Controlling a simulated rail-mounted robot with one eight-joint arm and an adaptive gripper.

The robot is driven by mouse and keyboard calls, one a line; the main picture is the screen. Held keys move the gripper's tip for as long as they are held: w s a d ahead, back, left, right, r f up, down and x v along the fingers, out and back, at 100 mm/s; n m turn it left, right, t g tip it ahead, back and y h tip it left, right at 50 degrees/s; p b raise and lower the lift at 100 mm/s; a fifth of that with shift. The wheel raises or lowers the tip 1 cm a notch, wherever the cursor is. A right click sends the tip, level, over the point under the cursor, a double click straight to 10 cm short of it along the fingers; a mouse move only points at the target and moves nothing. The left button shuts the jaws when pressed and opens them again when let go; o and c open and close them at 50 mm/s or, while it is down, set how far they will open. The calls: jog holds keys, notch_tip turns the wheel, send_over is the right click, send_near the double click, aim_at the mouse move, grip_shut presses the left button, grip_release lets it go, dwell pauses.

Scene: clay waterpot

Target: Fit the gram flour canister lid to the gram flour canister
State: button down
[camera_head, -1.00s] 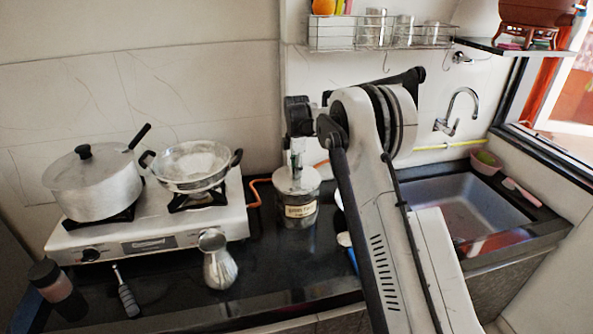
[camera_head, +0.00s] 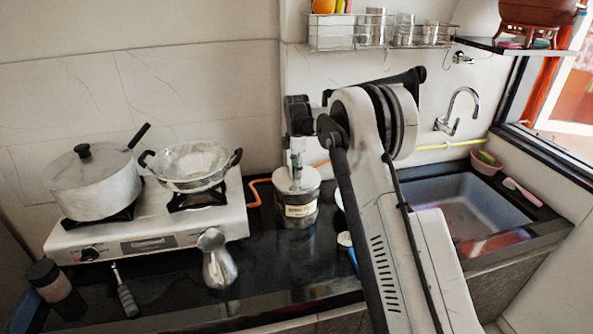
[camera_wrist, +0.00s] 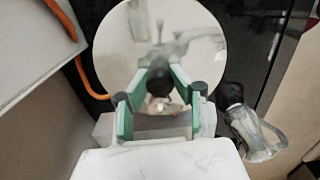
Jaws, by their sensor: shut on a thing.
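The gram flour canister (camera_head: 300,211) stands upright on the dark counter, right of the stove, with a paper label on its front. The round, shiny lid (camera_head: 296,180) is at the canister's mouth. In the wrist view the lid (camera_wrist: 165,40) is a large reflective disc with a dark knob. My gripper (camera_head: 295,163) points down over the lid from above. In the wrist view my gripper (camera_wrist: 158,95) has its green-sided fingers on both sides of the knob, shut on it. I cannot tell whether the lid is fully seated; the canister body is hidden under it in the wrist view.
The stove (camera_head: 150,225) with a lidded pot (camera_head: 95,185) and a pan (camera_head: 192,165) is at left. A metal jug (camera_head: 217,260) stands in front. The sink (camera_head: 460,205) is at right. A wire rack (camera_head: 380,35) hangs on the wall above.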

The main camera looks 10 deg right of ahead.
jog(key=shift+f+b, duration=0.15)
jog(key=shift+b, duration=0.2)
dwell(0.6)
jog(key=c, duration=1.4)
grip_release()
notch_tip(320, 180, up, 12)
